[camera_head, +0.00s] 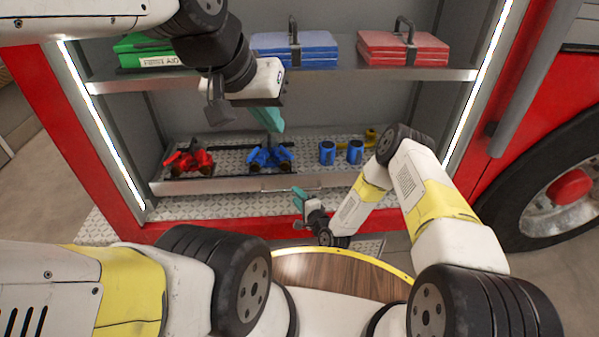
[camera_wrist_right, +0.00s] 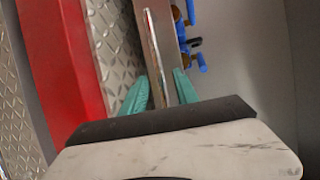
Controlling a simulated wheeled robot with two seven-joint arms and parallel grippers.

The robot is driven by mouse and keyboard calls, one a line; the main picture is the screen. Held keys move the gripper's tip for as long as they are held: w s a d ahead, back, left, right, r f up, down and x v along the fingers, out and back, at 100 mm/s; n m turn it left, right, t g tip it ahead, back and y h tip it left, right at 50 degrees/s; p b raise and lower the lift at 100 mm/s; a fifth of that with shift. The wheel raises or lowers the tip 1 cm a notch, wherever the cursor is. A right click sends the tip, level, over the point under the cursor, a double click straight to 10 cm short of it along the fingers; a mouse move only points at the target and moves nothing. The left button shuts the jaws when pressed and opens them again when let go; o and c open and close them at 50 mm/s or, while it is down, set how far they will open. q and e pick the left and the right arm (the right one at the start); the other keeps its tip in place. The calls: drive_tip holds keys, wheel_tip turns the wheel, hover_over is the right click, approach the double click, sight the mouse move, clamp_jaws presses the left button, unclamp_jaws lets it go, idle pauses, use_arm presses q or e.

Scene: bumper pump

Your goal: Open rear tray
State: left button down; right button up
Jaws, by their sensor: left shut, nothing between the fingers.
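The lower tray (camera_head: 215,187) of the truck compartment has a metal front edge with a thin bar handle (camera_head: 280,190) at its middle. My right gripper (camera_head: 299,194) is at this handle. In the right wrist view, the teal fingertips (camera_wrist_right: 160,90) stand apart, one on each side of the handle bar (camera_wrist_right: 153,50) and the tray's edge. Whether they touch the handle cannot be told. My left gripper (camera_head: 274,121) is shut and empty, high over the tray, in front of the shelf. The tray appears pushed in.
On the tray are red fittings (camera_head: 189,160), blue fittings (camera_head: 268,156) and two blue cylinders (camera_head: 327,152). The shelf above holds a green case (camera_head: 135,45), a blue stack (camera_head: 300,48) and a red stack (camera_head: 402,48). A truck wheel (camera_head: 560,190) stands right.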

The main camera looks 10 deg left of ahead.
drive_tip(key=x, duration=0.5)
drive_tip(key=shift+w+a, duration=0.1)
clamp_jaws()
idle(1.3)
